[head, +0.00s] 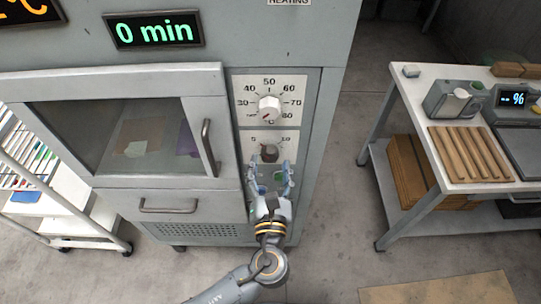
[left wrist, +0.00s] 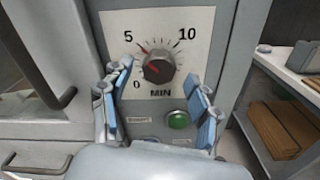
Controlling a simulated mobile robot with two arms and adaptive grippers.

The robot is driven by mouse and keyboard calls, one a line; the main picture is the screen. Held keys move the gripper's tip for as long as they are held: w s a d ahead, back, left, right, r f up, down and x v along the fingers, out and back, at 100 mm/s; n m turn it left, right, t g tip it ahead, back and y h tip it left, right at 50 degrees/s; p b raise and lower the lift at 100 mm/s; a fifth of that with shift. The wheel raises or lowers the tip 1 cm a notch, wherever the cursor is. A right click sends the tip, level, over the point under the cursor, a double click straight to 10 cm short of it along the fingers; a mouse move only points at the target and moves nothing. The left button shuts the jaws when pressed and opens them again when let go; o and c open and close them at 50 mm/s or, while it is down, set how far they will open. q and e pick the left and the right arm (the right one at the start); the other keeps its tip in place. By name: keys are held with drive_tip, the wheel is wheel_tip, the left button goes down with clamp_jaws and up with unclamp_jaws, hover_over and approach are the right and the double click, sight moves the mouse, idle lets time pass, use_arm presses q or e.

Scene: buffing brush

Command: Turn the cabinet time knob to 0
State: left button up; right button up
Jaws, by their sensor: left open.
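The time knob (left wrist: 158,69) is a dark round knob on a white dial plate marked 0, 5, 10 and MIN. Its red mark points up and left, near the 5. In the head view the knob (head: 269,153) sits below the white temperature knob on the cabinet (head: 310,150). The green display (head: 154,29) reads "0 min". My left gripper (head: 270,168) is open in front of the time dial. In the left wrist view its blue-padded fingers (left wrist: 158,80) stand on either side of the knob, apart from it as far as I can tell. My right gripper is not in view.
A green button (left wrist: 178,120) sits below the time dial. The cabinet's door handle (head: 210,148) is left of the dials. A white rack (head: 75,205) stands at the left and a workbench (head: 420,100) at the right. The floor between cabinet and bench is clear.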

use_arm(q)
drive_tip(key=shift+w, duration=1)
drive_tip(key=c, duration=1.1)
drive_tip(key=shift+c, duration=0.3)
